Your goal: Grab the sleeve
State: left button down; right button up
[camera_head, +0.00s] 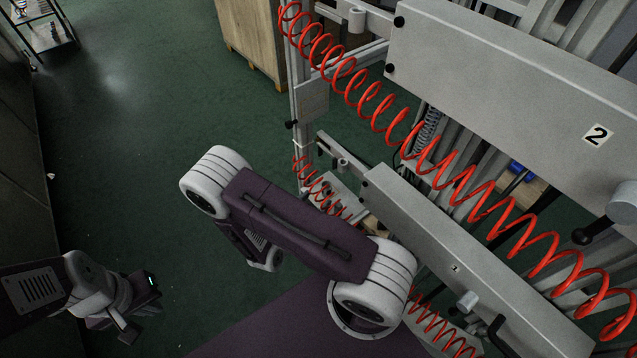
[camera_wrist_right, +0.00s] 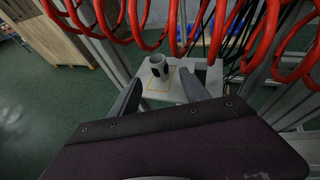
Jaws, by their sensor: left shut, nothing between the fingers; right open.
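The sleeve (camera_wrist_right: 152,67) is a short, pale grey cylinder with dark patches on its side and an open top. It stands upright on a light grey plate (camera_wrist_right: 172,88) inside a yellow outlined square, in the right wrist view. My right gripper (camera_wrist_right: 160,77) is open, its two dark fingers pointing towards the plate, with the sleeve beyond and between them, not touching as far as I can see. In the head view I cannot make out the sleeve or the right fingers. My left gripper (camera_head: 140,308) is shut and empty at the lower left, over the floor.
Red coiled hoses (camera_head: 370,105) hang across the grey dryer frame; they also cross above the sleeve in the wrist view (camera_wrist_right: 190,40). Grey panels (camera_head: 500,70) numbered 2 and another fill the right. A wooden crate (camera_head: 250,40) stands behind.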

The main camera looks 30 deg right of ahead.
aim_at(324, 191)
jog(key=x, duration=0.9)
jog(key=shift+r, duration=0.1)
jog(key=shift+a, duration=0.15)
jog(key=shift+c, duration=0.3)
grip_shut()
jog(key=shift+r, duration=0.15)
